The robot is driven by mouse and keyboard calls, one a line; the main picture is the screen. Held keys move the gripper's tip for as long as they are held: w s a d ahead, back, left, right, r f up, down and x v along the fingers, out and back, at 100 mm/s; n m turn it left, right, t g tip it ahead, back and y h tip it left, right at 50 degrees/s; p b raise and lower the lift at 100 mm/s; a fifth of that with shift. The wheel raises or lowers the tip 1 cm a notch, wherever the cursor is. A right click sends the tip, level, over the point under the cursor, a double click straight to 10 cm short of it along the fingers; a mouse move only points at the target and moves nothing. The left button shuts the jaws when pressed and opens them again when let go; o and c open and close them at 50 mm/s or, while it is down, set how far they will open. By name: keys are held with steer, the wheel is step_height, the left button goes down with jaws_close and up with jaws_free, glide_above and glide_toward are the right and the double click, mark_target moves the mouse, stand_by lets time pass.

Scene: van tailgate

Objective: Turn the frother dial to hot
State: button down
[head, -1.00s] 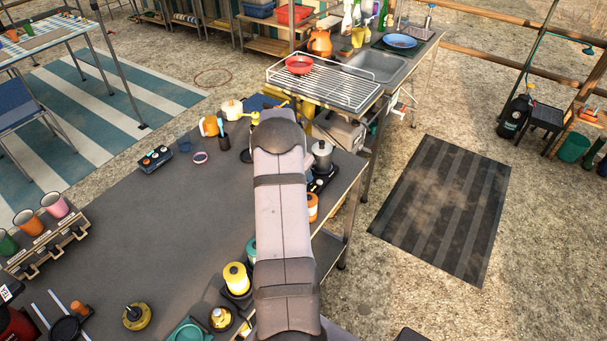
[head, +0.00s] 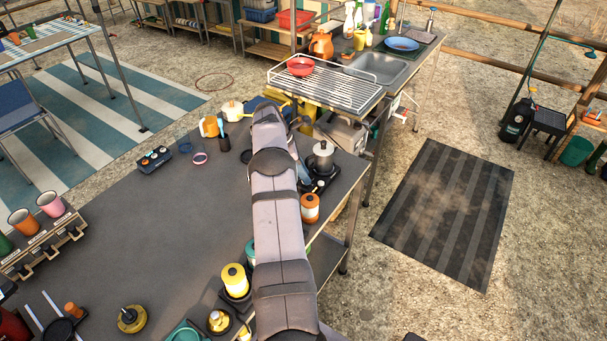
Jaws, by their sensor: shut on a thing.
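My arm reaches away across the dark worktable (head: 150,220), and its far end stands near the table's back edge. My gripper cannot be made out; its tips are hidden behind or below my own arm. I cannot pick out the frother or its dial for certain. A black box with small coloured knobs (head: 154,159) lies left of my arm, well apart from it. A metal moka pot (head: 322,156) stands on a small black stove (head: 318,182) just right of my arm. The table behind my arm is hidden.
An orange canister (head: 310,207) and a yellow canister (head: 235,279) stand close to my arm. A wire rack (head: 330,88) and sink (head: 376,69) lie beyond. The table's middle left is clear.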

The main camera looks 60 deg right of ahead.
steer(key=shift+m, duration=0.3)
stand_by(0.4)
steer(key=c, duration=1.5)
jaws_free()
